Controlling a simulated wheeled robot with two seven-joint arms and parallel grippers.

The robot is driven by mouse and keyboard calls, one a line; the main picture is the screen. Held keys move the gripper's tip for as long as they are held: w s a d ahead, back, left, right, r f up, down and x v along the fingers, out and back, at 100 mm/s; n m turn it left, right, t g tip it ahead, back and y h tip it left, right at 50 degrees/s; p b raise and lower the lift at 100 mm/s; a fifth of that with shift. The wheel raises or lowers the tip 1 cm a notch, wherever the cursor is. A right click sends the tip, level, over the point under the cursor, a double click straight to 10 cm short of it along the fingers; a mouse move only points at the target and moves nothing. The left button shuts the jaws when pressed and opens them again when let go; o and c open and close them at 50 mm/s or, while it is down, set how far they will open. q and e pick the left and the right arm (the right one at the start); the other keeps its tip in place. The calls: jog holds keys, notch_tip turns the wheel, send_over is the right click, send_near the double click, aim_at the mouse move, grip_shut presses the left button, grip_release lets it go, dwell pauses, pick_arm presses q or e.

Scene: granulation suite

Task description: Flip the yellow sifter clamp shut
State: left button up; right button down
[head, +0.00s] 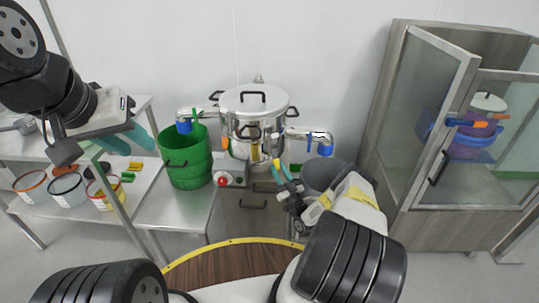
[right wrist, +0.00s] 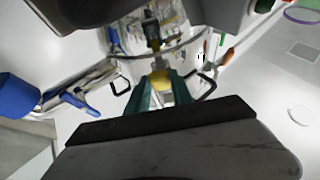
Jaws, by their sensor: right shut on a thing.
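The steel sifter (head: 257,103) stands at the centre of the head view with its lid on. On its front, a yellow upright piece (head: 254,151) shows just left of my right gripper's fingertips. My right gripper (head: 277,168) reaches up to the sifter's front from the lower right. In the right wrist view, its teal fingers are closed around the yellow clamp's rounded end (right wrist: 160,79); the rest of the clamp is partly hidden. My left gripper (head: 130,139) is off to the left, away from the sifter, with its teal fingers apart and empty.
A green bucket (head: 187,160) stands left of the sifter, and a grey bin (head: 322,173) stands to its right. Blue-ended side outlets (head: 318,146) stick out. Several tubs (head: 67,190) sit on the left shelf. A glass-door cabinet (head: 440,130) stands open at right.

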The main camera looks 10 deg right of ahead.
jog(key=shift+w+a+f+t, duration=0.15)
jog(key=shift+w+f+t, duration=0.15)
jog(key=shift+t, duration=0.2)
jog(key=shift+w+r, duration=0.1)
jog(key=c, duration=1.1)
grip_release()
jog(key=v, duration=0.4)
jog(key=shift+r, duration=0.2)
jog(key=s+d, duration=0.1)
jog(key=s, duration=0.5)
jog(key=s+d, duration=0.2)
jog(key=s, duration=0.4)
jog(key=s+d, duration=0.2)
jog(key=s, duration=0.4)
jog(key=shift+s+d+r, duration=0.1)
jog(key=shift+s+d, duration=0.05)
jog(key=shift+s, duration=0.05)
